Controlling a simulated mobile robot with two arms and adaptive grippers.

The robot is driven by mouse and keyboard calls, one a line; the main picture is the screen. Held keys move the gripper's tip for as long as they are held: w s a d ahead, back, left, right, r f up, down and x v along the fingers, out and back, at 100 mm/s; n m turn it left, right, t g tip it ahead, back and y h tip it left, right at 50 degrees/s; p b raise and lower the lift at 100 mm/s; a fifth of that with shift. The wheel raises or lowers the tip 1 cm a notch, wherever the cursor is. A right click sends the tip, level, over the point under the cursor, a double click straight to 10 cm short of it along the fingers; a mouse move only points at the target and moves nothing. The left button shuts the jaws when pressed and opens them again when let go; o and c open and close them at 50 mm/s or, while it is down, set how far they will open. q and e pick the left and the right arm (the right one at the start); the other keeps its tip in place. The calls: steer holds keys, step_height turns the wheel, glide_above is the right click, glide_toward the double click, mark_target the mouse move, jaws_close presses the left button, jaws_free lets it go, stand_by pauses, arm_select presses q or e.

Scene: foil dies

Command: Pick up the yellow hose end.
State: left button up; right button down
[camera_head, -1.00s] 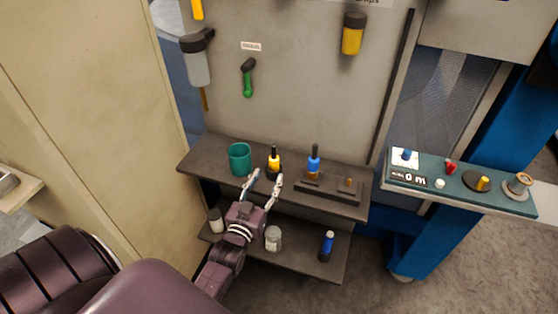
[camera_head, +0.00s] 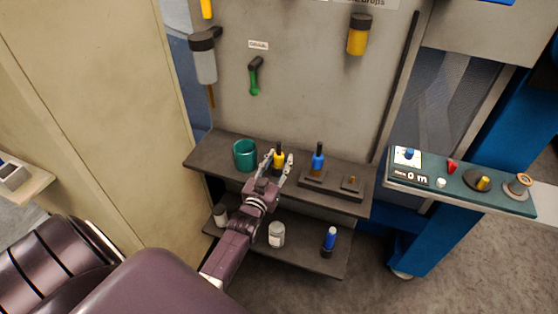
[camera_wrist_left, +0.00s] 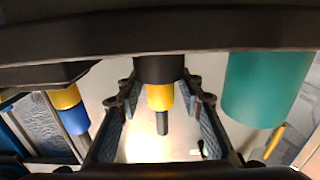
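The yellow hose end (camera_head: 279,160) stands upright on the upper dark shelf, with a dark tip on top. In the left wrist view the hose end (camera_wrist_left: 160,97) appears inverted between the two fingers, its dark base above it in the picture. My left gripper (camera_head: 279,166) is open, with one finger on each side of the hose end. In the left wrist view a gap shows between the hose end and each finger of the gripper (camera_wrist_left: 160,88). The lower part of the hose end is hidden by the gripper in the head view. My right gripper is not in view.
A teal cup (camera_head: 245,155) stands close left of the gripper. A blue hose end (camera_head: 318,160) stands in a dark block (camera_head: 335,187) to the right. The lower shelf (camera_head: 303,257) holds a jar (camera_head: 276,234) and a blue-topped item (camera_head: 329,238). A grey panel rises behind.

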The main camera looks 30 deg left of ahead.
arm_select(q)
jaws_close()
